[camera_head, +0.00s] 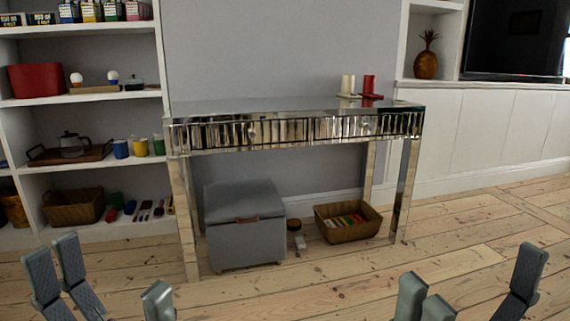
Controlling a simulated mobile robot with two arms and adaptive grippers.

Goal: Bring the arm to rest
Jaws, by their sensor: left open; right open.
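My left gripper (106,284) is at the bottom left of the head view, its grey fingers spread apart with nothing between them. My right gripper (470,289) is at the bottom right, also open and empty. Both grippers are in front of the mirrored console table (290,131) and appear apart from it. The palms and arm links are cut off by the lower edge of the view.
A grey storage box (245,243) and a wicker basket (347,231) with colourful items stand under the table. Red and white candles (369,84) stand on top. White shelves (85,101) with several items are at left. The floorboards (310,288) in front are clear.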

